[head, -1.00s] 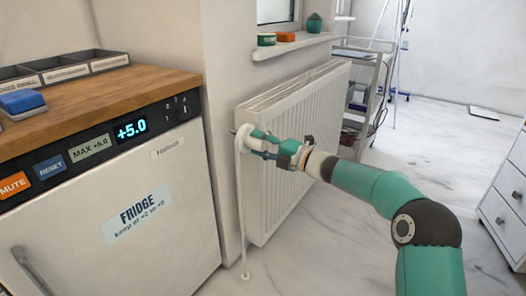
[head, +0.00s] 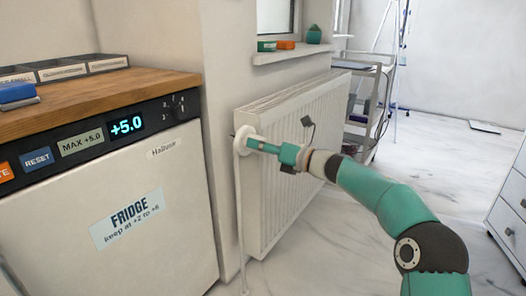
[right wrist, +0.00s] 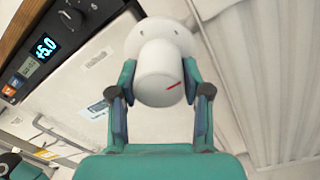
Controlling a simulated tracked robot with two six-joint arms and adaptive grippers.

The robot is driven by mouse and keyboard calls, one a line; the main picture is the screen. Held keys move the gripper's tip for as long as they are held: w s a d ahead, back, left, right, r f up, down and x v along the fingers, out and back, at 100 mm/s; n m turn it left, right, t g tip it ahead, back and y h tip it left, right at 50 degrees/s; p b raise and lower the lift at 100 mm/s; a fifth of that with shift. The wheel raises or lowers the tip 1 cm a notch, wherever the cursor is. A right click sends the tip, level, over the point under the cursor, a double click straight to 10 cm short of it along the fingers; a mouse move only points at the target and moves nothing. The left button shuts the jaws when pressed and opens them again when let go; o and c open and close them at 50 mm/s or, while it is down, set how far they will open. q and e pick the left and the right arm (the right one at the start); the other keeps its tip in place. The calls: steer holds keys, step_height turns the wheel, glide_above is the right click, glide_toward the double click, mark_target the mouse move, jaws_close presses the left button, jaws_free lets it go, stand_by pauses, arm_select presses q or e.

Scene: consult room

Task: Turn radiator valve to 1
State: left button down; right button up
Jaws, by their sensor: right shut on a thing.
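The white radiator valve (head: 242,141) sits at the near upper corner of the white radiator (head: 290,165). In the right wrist view the valve's round knob (right wrist: 158,75) shows a short red mark on its end face, pointing toward the right finger. No number can be read on it. My right gripper (head: 265,147) is shut on the knob, with one finger on each side, as the right wrist view also shows (right wrist: 158,92). In the head view the fingers hide part of the knob. My left gripper is not in view.
A fridge (head: 190,200) with a wooden top (head: 95,98) stands on the left, close to the valve. A window sill (head: 290,54) with small objects is above the radiator. A metal trolley (head: 368,110) stands behind.

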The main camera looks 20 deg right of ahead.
steer(key=n, duration=0.2)
steer(key=shift+f+n, duration=0.35)
steer(key=shift+n, duration=0.05)
steer(key=shift+w+n+b, duration=0.1)
steer(key=shift+n+b, duration=0.2)
steer(key=shift+n, duration=0.8)
steer(key=shift+f+g, duration=0.1)
steer(key=shift+g, duration=0.2)
steer(key=o, duration=1.1)
steer(key=shift+w, duration=0.1)
steer(key=shift+o, duration=0.3)
steer(key=shift+r, duration=0.2)
